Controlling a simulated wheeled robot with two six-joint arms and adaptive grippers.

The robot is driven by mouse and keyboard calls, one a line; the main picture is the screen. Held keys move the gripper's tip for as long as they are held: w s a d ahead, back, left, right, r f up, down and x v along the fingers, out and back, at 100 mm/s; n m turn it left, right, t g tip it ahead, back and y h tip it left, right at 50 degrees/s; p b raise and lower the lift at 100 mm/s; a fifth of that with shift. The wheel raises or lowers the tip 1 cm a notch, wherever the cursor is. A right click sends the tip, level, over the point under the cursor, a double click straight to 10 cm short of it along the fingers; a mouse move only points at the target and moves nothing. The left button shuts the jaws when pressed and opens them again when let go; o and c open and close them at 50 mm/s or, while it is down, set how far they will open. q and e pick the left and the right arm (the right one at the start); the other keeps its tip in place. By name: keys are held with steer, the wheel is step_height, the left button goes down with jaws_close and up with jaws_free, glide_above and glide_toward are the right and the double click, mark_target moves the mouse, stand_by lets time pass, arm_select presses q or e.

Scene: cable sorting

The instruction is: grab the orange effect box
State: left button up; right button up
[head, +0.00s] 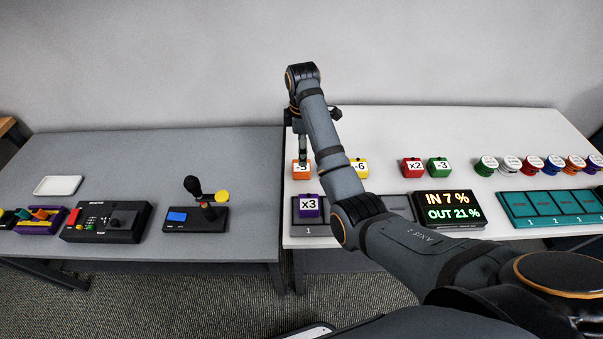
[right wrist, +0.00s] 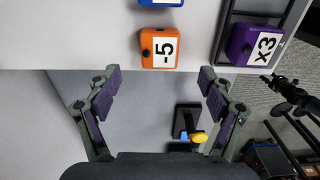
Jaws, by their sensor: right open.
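The orange effect box (head: 301,173), marked -5, stands near the left edge of the white table. In the right wrist view the orange box (right wrist: 150,61) lies just beyond the fingertips, roughly centred between them, with its label facing up. My right gripper (head: 303,156) is over the box's far side in the head view and partly overlaps it. In the right wrist view my right gripper (right wrist: 160,78) is open and empty, its two fingers spread wider than the box. My left gripper is not in view.
A purple x3 box (head: 308,207) sits in a dark tray close by. A blue box (right wrist: 160,2) is beside the orange one. Yellow (head: 359,168), red (head: 412,168) and green (head: 439,167) boxes stand to the right. A display (head: 448,208) reads IN 7 %, OUT 21 %.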

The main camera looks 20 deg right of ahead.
mark_target(302, 170)
steer(key=f+b, duration=0.1)
steer(key=f, duration=0.1)
steer(key=w+f+b, duration=0.1)
steer(key=f, duration=0.1)
steer(key=shift+f, duration=0.1)
steer(key=shift+d+f, duration=0.1)
steer(key=shift+s+d+f+b, duration=0.1)
steer(key=shift+s+f+b, duration=0.3)
steer(key=shift+f, duration=0.25)
steer(key=shift+s+f+p, duration=0.25)
steer(key=shift+f+p, duration=0.15)
steer(key=shift+p, duration=0.15)
steer(key=shift+w+f, duration=0.2)
steer(key=shift+f, duration=1)
steer(key=c, duration=1.3)
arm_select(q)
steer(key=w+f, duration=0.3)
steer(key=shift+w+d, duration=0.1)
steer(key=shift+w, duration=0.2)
arm_select(e)
steer(key=shift+c, duration=0.3)
steer(key=shift+r, duration=0.1)
